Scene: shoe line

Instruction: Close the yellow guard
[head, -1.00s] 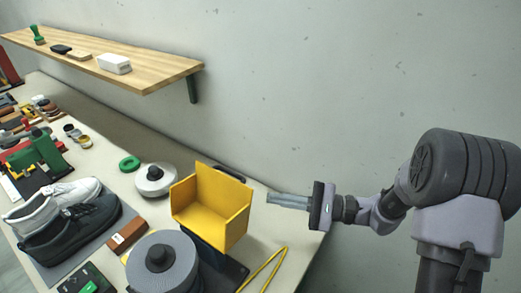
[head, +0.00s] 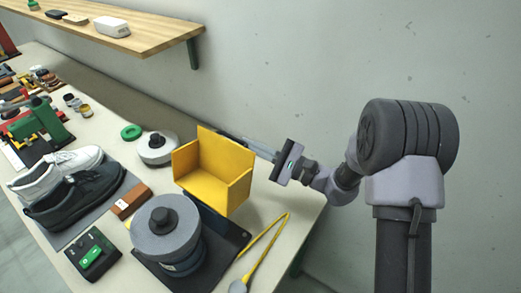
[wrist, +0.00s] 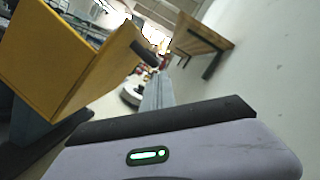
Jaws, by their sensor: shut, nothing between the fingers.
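The yellow guard (head: 218,188) is a box-like shell with an open side, raised on the bench beside the grey round machine part (head: 166,228). It fills the left of the wrist view (wrist: 52,58), where a dark bar-like handle (wrist: 146,52) stands at its far edge. My gripper (head: 248,143) is at the guard's back right, towards the wall, with its fingers pointing left behind the guard's upper edge. In the wrist view the fingers (wrist: 157,92) are together and empty, right of the guard. I cannot tell whether they touch the guard or handle.
A white round-topped item (head: 157,148) and a green ring (head: 131,132) lie left of the guard. Shoes (head: 75,190) and a green-button box (head: 92,254) are farther left. A yellow V-shaped tool (head: 262,250) lies in front. A wall shelf (head: 150,38) hangs above.

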